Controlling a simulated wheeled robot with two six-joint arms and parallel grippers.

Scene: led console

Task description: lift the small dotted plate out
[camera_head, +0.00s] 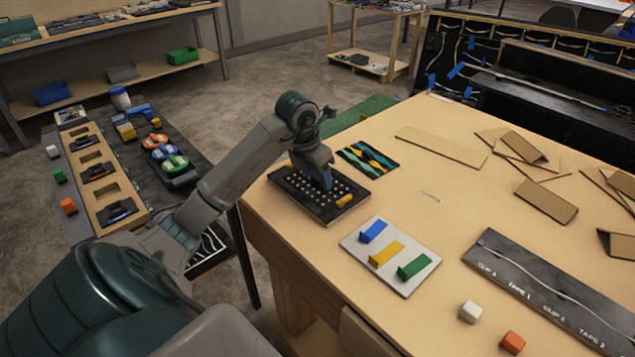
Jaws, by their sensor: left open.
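A black plate with rows of white dots (290,183) lies on the wooden table (450,205) at its near left corner. A small yellow piece (345,200) sits on its right part. My left arm comes in from the left and my left gripper (326,184) points down over the middle of the plate, hiding some of the dots. The gripper is open. I cannot tell whether its fingertips touch the plate. My right gripper is not in view.
A grey board (350,245) with blue, yellow and green blocks lies in front of the plate. A patterned dark card (367,158) lies behind it. A black labelled strip (540,285), a white cube (469,311) and an orange cube (512,342) are at right. Cardboard pieces lie farther back.

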